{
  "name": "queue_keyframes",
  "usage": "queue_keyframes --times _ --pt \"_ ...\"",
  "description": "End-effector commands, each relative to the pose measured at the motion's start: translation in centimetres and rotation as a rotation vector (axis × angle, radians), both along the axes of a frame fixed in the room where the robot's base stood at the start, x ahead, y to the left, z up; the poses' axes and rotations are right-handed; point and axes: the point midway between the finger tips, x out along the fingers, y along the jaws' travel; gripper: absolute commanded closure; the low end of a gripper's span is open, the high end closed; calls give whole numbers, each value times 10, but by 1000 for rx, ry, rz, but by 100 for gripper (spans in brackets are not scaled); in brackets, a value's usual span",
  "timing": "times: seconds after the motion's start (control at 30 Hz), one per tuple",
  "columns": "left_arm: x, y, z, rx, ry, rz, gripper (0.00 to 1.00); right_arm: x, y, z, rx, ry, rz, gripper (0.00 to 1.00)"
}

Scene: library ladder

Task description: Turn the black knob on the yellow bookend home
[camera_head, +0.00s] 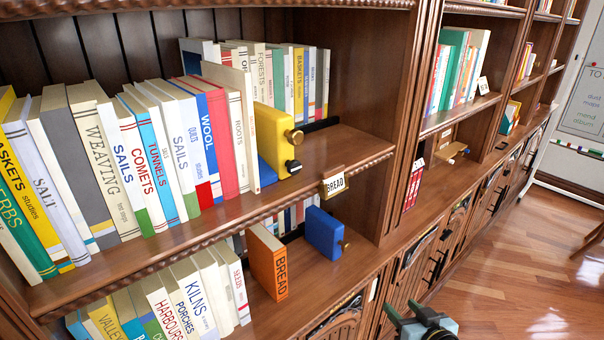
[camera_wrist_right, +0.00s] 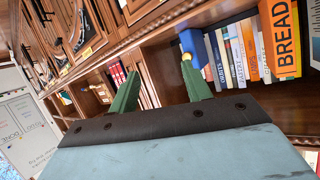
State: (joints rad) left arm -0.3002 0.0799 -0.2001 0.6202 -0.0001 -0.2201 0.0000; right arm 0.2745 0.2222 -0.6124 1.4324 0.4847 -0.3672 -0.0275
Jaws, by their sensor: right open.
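The yellow bookend (camera_head: 272,140) stands upright at the right end of the book row on the upper shelf. Its black knob (camera_head: 293,167) sticks out low on its right face, below a brass knob (camera_head: 296,136). How far the black knob is turned cannot be told. My right gripper (camera_head: 418,318) is open and empty at the bottom of the head view, well below and to the right of the bookend. Its green fingers also show spread apart in the right wrist view (camera_wrist_right: 160,90). The yellow bookend is not seen there. My left gripper is not in view.
A blue bookend (camera_head: 323,233) with a brass knob stands on the lower shelf, beside an orange BREAD book (camera_head: 267,262). A BREAD label (camera_head: 334,184) projects from the upper shelf edge. The upper shelf (camera_head: 345,150) is bare right of the yellow bookend, up to the upright panel.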

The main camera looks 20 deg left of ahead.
Motion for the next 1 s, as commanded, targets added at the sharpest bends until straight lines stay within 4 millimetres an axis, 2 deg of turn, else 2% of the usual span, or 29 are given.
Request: queue_keyframes --times 0.03,0.07,0.1,0.2,0.3,0.33,0.43,0.57,0.67,1.0 --pt "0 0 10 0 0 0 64 8 23 62 40 -78 61 51" --pt "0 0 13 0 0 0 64 8 36 92 61 -115 99 51" --pt "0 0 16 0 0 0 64 5 52 131 90 -162 151 51" --pt "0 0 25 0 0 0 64 -14 87 212 145 -256 277 51" --pt "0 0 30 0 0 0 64 -40 110 267 180 -320 381 51" --pt "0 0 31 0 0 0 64 -46 115 278 186 -333 405 51" --pt "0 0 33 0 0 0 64 -62 124 300 199 -359 458 51" --pt "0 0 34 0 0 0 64 -65 133 307 207 -364 476 51" --pt "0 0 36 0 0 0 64 -58 143 307 208 -363 475 51" --pt "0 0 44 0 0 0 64 -28 198 307 206 -365 474 51"
